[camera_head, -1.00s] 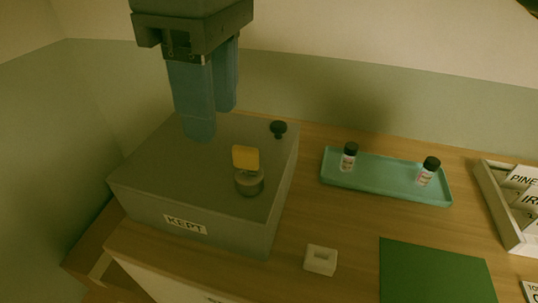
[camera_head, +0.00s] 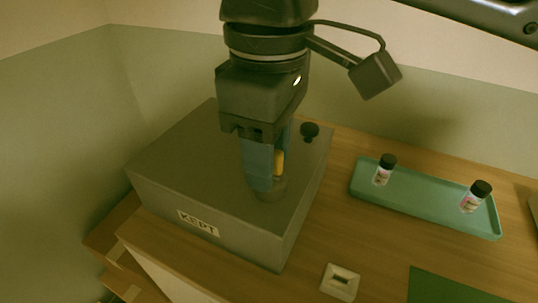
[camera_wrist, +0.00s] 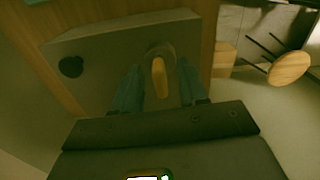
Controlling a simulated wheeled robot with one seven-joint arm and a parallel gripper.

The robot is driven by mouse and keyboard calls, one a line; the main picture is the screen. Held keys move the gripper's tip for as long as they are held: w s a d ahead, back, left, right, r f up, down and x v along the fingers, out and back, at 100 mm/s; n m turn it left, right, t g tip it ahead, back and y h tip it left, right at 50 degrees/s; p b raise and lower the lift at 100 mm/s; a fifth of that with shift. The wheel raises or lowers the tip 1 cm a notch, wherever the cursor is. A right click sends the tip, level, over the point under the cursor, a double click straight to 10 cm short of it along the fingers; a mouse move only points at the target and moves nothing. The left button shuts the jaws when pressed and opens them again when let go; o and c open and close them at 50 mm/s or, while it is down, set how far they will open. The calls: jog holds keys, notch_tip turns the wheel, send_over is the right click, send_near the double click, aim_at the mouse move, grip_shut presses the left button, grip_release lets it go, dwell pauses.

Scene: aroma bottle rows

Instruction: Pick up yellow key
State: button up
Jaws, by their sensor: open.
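The yellow key (camera_head: 279,162) stands upright in a round grey lock fitting on top of the grey box marked KEPT (camera_head: 199,222). In the head view my gripper (camera_head: 265,187) points down at the key, and its blue fingers hide most of the key and the fitting. In the wrist view the yellow key (camera_wrist: 159,77) lies between the two open fingers of my gripper (camera_wrist: 160,88), with a gap on each side. The round fitting (camera_wrist: 160,52) shows just beyond it.
A black knob (camera_head: 310,131) stands on the box's back right. A teal tray (camera_head: 420,207) with two small black-capped bottles is on the wooden table to the right.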

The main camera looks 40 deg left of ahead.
jog(key=shift+c, duration=0.4)
grip_shut()
jog(key=shift+r, duration=0.6)
notch_tip(320, 180, up, 3)
jog(key=shift+f, duration=0.1)
jog(key=w+d+r+b, duration=0.1)
jog(key=w+d+r, duration=0.2)
jog(key=d+r, duration=0.4)
jog(key=d, duration=0.4)
